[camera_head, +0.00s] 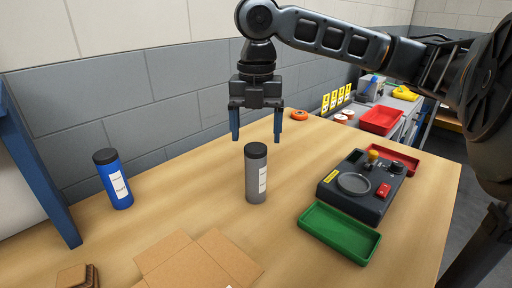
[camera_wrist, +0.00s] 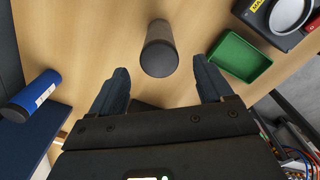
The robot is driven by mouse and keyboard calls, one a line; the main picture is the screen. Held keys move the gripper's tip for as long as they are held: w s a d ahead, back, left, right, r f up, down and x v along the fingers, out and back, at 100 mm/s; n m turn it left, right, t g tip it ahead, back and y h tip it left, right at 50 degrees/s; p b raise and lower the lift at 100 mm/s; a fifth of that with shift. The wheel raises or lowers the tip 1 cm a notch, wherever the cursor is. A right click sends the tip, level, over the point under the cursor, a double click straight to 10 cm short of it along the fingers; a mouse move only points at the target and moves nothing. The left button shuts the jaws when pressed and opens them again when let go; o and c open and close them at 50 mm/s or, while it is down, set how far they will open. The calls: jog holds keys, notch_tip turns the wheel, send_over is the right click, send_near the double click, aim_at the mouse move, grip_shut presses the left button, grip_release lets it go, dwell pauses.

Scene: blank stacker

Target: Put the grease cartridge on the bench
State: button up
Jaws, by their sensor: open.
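A grey cylinder (camera_head: 256,180) with a dark cap and a white label stands upright on the wooden bench (camera_head: 215,200). A blue cylinder (camera_head: 116,186) with a black cap and a white label stands upright on the bench to the left. Which of the two is the grease cartridge I cannot tell. My gripper (camera_head: 257,137) points down with its blue fingers apart and empty, above the bench near the grey cylinder. In the wrist view the grey cylinder (camera_wrist: 160,48) shows beyond and between the fingertips, and the blue cylinder (camera_wrist: 32,95) lies at the left edge.
A dark device (camera_head: 360,185) with a round plate, a green tray (camera_head: 340,232) and a red tray (camera_head: 398,158) are on the right. Flattened cardboard (camera_head: 195,262) lies in front. An orange roll (camera_head: 299,114) sits at the back. A blue post (camera_head: 38,180) stands at the left.

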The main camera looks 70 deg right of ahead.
notch_tip(320, 180, up, 5)
jog(key=shift+r, duration=0.15)
